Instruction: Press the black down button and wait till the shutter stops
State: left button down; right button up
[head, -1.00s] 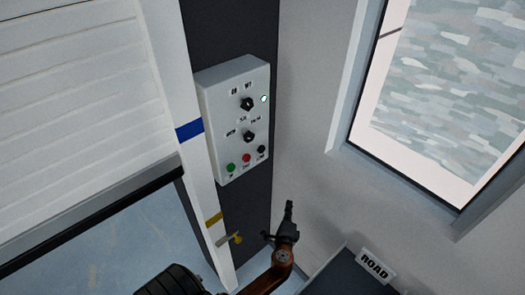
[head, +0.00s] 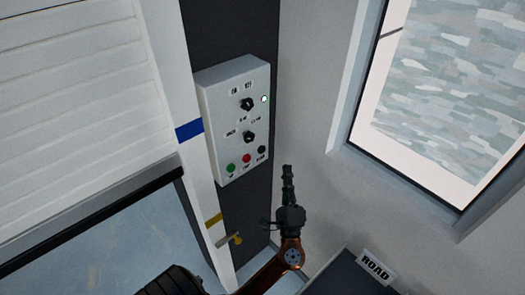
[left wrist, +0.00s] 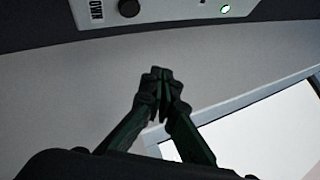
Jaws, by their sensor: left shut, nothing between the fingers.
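The white control box (head: 212,120) is on the dark panel, with two black knobs and a row of green, red and black buttons. The black down button (head: 262,149) is at the right end of that row; in the left wrist view it (left wrist: 129,8) shows at the top beside a "DOWN" label. My left gripper (head: 287,168) is shut and empty, below and to the right of the black button, apart from it. Its closed fingertips (left wrist: 160,73) show in the left wrist view. The white slatted shutter (head: 75,90) is partly lowered at the left. My right gripper is not in view.
A small light (head: 264,99) on the box glows. A yellow-tipped latch (head: 237,238) juts out below the box. A framed window (head: 440,90) is at the right, and a "ROAD" sign (head: 375,266) stands on a dark surface at bottom right.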

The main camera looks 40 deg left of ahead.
aim_at(262, 150)
pick_arm(q)
jog(key=a+p, duration=0.1)
jog(key=a, duration=0.7)
jog(key=shift+w+a, duration=0.4)
dwell(0.6)
jog(key=shift+a, duration=0.15)
dwell(0.6)
jog(key=shift+a, duration=0.25)
